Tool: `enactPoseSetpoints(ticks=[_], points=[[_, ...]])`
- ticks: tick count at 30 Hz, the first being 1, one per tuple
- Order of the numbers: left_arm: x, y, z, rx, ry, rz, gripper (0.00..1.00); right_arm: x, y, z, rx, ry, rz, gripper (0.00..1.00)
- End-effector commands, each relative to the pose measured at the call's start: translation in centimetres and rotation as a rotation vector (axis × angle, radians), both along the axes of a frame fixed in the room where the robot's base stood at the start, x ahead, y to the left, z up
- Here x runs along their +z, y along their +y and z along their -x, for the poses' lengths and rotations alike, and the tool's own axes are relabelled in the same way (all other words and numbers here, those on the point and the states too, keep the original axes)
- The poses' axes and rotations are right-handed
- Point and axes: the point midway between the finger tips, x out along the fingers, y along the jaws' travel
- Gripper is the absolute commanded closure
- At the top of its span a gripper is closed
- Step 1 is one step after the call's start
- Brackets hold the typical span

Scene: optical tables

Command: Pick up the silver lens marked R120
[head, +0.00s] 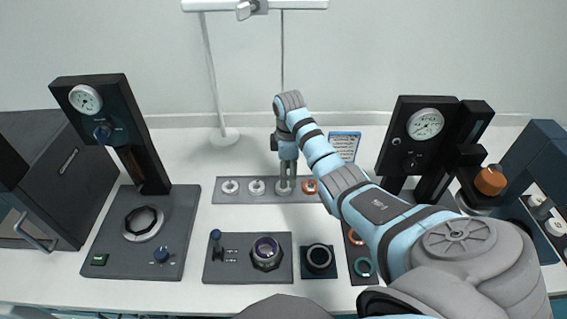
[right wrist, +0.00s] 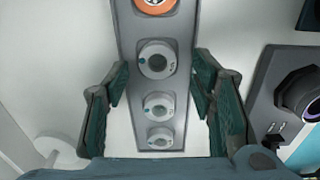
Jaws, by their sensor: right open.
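A grey rack strip (head: 243,198) on the white table holds silver lenses and an orange-ringed lens (head: 310,187) in a row. Two silver lenses, the left one (head: 230,186) and the second one (head: 256,187), show clear of my arm. A third silver lens (right wrist: 157,60), beside the orange one, is mostly hidden under my right gripper (head: 285,181) in the head view. In the right wrist view my right gripper (right wrist: 160,76) is open and empty, its fingers on either side of the strip near that third lens. The lens markings are too small to read, so R120 cannot be told.
A black gauge stand (head: 140,228) is at left and another gauge stand (head: 424,125) at right. A panel with a blue-knobbed lever and round holder (head: 248,277) lies in front of the strip, beside a dark square mount (head: 318,261). A small sign (head: 345,144) stands behind.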

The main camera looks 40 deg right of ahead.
Motion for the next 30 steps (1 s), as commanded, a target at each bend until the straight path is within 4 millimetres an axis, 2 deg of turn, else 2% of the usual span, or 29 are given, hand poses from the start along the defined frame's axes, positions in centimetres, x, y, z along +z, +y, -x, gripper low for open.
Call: enactPoseSetpoints(ticks=[9,17,24,30], points=[[-1.2,0.0,-1.2,-0.001,-0.020,0.001,0.60,-5.3,0.6,-0.5,0.001,0.001,0.000,0.49],[-1.1,0.0,-1.1,0.000,-0.018,0.001,0.60,-5.8,0.6,-0.6,0.001,-0.001,0.001,0.49],[-1.1,0.0,-0.9,-0.001,-0.016,0.000,0.60,-5.7,0.6,-0.6,0.001,-0.001,0.001,0.87],[-1.1,0.0,-0.9,-0.001,-0.015,0.000,0.60,-5.7,0.6,-0.6,0.001,-0.001,0.001,0.88]])
